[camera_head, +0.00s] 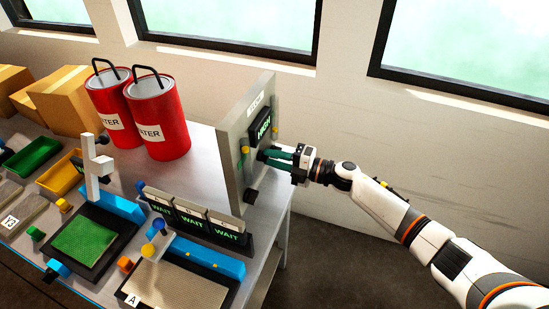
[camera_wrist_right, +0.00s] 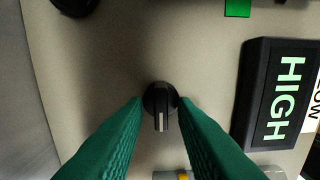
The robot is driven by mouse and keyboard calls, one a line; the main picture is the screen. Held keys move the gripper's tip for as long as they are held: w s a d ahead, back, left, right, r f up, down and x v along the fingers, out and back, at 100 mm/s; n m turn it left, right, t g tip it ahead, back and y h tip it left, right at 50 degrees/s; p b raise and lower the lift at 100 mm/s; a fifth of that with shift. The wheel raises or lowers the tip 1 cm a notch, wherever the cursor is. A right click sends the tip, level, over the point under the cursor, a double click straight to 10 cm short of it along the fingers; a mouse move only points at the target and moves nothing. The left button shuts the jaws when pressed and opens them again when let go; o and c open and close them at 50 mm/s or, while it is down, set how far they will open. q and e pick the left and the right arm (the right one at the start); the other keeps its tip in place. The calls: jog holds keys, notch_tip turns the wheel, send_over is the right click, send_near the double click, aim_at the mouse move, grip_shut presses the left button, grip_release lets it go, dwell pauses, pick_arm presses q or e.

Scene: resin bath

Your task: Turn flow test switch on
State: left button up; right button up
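A grey upright panel (camera_head: 232,165) stands at the right end of the table, with a dark display reading HIGH in green (camera_head: 263,128). In the right wrist view, a round black knob (camera_wrist_right: 160,96) with a white pointer line sits on the panel face, its line pointing to the bottom of the picture. I take it as the switch. The same HIGH display (camera_wrist_right: 278,92) is to its right. My right gripper (camera_head: 265,156) is at the panel; its green fingers (camera_wrist_right: 160,106) are apart, one on each side of the knob. Whether they touch it is unclear. My left gripper is not in view.
Several WAIT displays (camera_head: 193,221) stand in front of the panel. Two red water drums (camera_head: 158,125) and cardboard boxes (camera_head: 65,98) are at the back. A yellow tray (camera_head: 62,178) and a fixture with a green mesh (camera_head: 88,238) are at left. The floor right of the table is clear.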

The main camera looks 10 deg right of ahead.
jog(key=shift+o, duration=0.2)
jog(key=b+v, duration=0.3)
jog(key=v, duration=0.9)
